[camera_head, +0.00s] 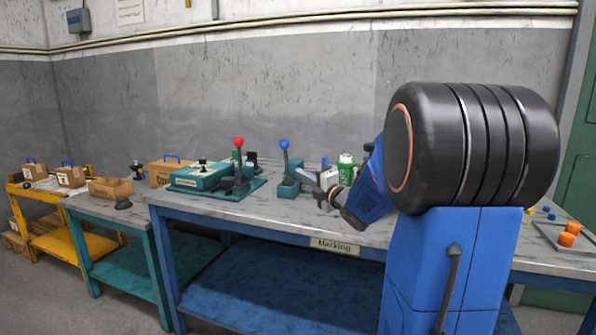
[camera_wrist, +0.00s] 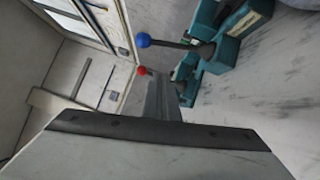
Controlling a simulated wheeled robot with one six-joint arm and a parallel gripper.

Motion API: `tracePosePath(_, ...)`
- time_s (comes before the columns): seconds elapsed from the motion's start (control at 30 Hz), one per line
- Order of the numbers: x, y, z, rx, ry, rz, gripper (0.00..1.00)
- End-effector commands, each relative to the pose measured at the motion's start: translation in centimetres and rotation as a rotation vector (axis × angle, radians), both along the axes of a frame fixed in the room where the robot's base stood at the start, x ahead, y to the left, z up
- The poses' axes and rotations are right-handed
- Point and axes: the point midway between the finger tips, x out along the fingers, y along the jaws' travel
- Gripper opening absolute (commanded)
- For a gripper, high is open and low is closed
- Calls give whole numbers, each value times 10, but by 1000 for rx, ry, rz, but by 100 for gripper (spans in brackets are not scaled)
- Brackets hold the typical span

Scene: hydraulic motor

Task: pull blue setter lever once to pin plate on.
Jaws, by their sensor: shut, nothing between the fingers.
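The blue setter lever (camera_head: 286,160) stands upright with a blue ball on top, on a small teal base (camera_head: 288,187) on the bench. In the wrist view its blue ball (camera_wrist: 143,40) and dark rod (camera_wrist: 175,44) show beyond the fingers, with no contact visible. My gripper (camera_head: 308,180) is shut and empty, just right of the lever's base in the head view.
A red-balled lever (camera_head: 239,158) stands left of the blue one, beside a teal fixture (camera_head: 200,177). A green container (camera_head: 345,167) is behind my gripper. Cardboard boxes (camera_head: 110,187) stand on benches at left. Orange parts (camera_head: 567,238) lie at far right. The bench front (camera_head: 290,217) is mostly clear.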

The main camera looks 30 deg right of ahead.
Motion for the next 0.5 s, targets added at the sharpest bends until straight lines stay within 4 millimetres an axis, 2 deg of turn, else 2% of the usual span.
tracePosePath(0.5, 88, 8, 10, 0, 0, 4, 0)
